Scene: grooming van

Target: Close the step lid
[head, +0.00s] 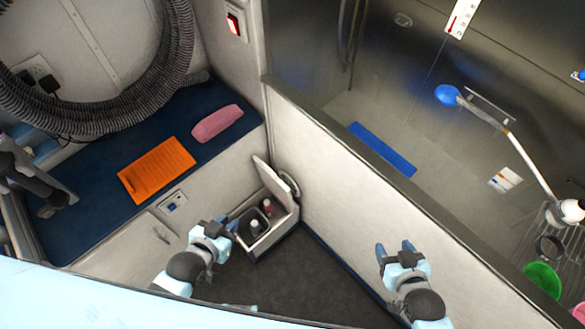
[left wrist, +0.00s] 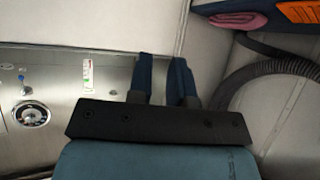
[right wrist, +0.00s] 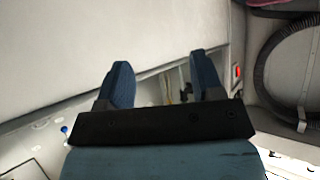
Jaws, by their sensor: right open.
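The step (head: 272,236) is a small pale box on the dark floor, in the corner between the bench and the tub wall. Its lid (head: 270,183) stands raised at the back, so the dark inside shows, with small bottles (head: 255,226) in it. My left gripper (head: 229,224) is just left of the step, apart from the lid as far as I can tell. Its fingers show a narrow gap in the left wrist view (left wrist: 160,75), with nothing between them. My right gripper (head: 400,248) is open and empty, well right of the step. I cannot make out the lid in either wrist view.
A blue-topped bench (head: 90,205) carries an orange pad (head: 156,170) and a rolled pink towel (head: 217,123). A grey hose (head: 100,128) hangs above it. The tub wall (head: 350,190) slopes along the right. Dark floor (head: 300,285) lies clear between my grippers.

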